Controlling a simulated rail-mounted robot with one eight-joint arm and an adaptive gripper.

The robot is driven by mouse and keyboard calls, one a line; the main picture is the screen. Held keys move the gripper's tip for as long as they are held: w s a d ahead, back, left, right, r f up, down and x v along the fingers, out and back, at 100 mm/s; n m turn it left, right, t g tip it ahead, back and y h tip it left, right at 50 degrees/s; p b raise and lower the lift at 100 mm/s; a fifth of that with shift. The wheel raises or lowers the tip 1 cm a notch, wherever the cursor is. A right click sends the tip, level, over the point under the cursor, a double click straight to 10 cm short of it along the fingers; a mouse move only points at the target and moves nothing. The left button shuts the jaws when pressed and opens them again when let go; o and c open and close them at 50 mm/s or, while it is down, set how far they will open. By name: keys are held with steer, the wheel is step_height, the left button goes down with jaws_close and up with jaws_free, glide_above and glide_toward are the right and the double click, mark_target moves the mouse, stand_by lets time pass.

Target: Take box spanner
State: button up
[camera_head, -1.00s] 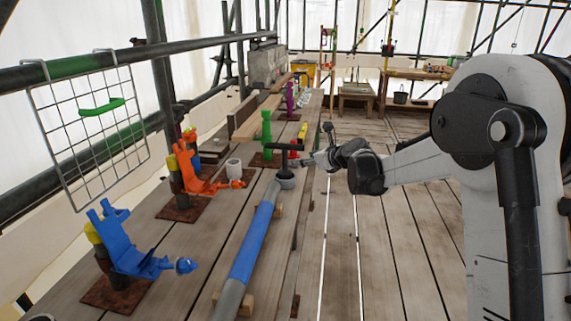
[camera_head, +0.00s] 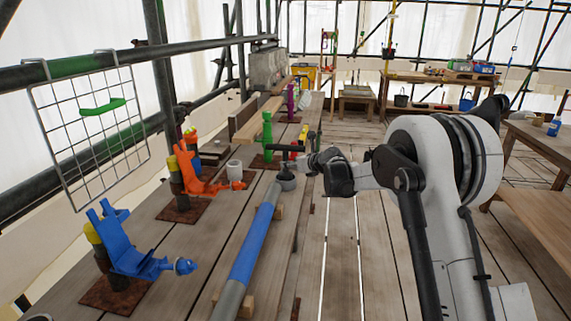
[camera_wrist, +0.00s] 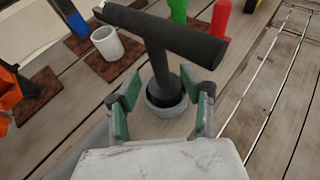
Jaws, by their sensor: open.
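The box spanner appears to be the dark T-handled tool (camera_head: 286,159), standing upright at the far end of a blue and grey pole (camera_head: 253,240). In the wrist view, the tool's thick crossbar (camera_wrist: 170,35) runs over a shaft whose lower end sits in a grey round cup (camera_wrist: 166,96). My gripper (camera_head: 309,164) is just right of the tool in the head view. In the wrist view my gripper (camera_wrist: 162,103) is open, with its green-padded fingers on either side of the cup and lower shaft. I see no clear contact between the fingers and the tool.
Blue (camera_head: 130,250), orange (camera_head: 200,178) and green (camera_head: 267,130) fixtures stand on rusty plates along the plank bench. A white cup (camera_head: 234,169) stands behind the orange one. A wire grid (camera_head: 85,130) hangs at left. A wooden table (camera_head: 545,140) stands at right.

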mark_target(285, 171)
steer(key=shift+w+a+f, duration=0.9)
steer(key=shift+w+f, duration=0.2)
steer(key=shift+w+a+f, duration=0.2)
steer(key=shift+w+a, duration=0.2)
steer(key=shift+w, duration=0.1)
jaws_close()
